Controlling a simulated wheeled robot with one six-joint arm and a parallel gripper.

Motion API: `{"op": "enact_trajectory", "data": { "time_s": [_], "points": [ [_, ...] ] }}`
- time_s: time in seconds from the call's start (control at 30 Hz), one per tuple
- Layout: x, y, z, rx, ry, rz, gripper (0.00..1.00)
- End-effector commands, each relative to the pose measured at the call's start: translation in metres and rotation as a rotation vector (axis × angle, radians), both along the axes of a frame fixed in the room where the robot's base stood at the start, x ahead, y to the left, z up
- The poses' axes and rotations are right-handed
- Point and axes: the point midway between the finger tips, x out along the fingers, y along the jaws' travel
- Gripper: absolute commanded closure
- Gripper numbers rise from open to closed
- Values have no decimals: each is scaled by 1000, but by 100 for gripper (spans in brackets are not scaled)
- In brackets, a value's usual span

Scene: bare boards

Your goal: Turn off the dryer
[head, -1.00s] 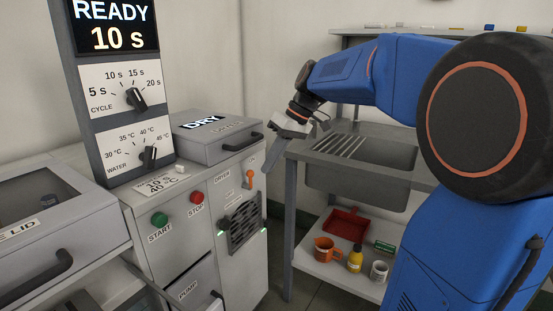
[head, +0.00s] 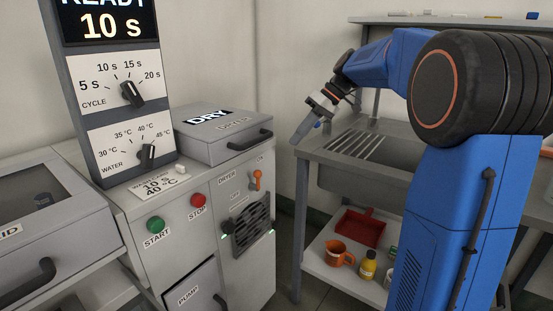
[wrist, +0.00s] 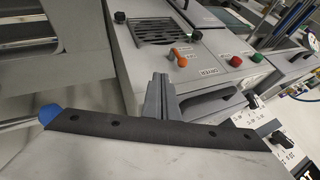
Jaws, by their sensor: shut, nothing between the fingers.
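The dryer switch (head: 256,180) is an orange lever on the front of the grey cabinet, between an ON mark above and an OFF mark below. The lever points up, toward ON. Below it is a dark vent grille (head: 251,229) with small green lights lit at its sides. My gripper (head: 303,131) is to the right of the switch, apart from it, near the sink's left corner. In the wrist view the closed fingers (wrist: 158,96) are empty, and the orange lever (wrist: 179,57) shows just beyond them beside the DRYER label.
A green START button (head: 155,224) and a red STOP button (head: 198,200) sit left of the switch.

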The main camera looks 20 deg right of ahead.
Motion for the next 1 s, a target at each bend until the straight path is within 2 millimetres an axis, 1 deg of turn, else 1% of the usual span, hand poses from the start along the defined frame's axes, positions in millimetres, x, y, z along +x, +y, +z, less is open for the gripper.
{"op": "enact_trajectory", "data": {
  "time_s": [0.17,0.67,0.7,0.8,1.0],
  "points": [
    [2,10,-13,1,2,2,100],
    [13,60,-83,0,2,3,100],
    [10,66,-80,-1,-1,3,100],
    [4,78,-80,0,0,2,100],
    [-2,91,-80,0,-1,1,100]
  ]
}}
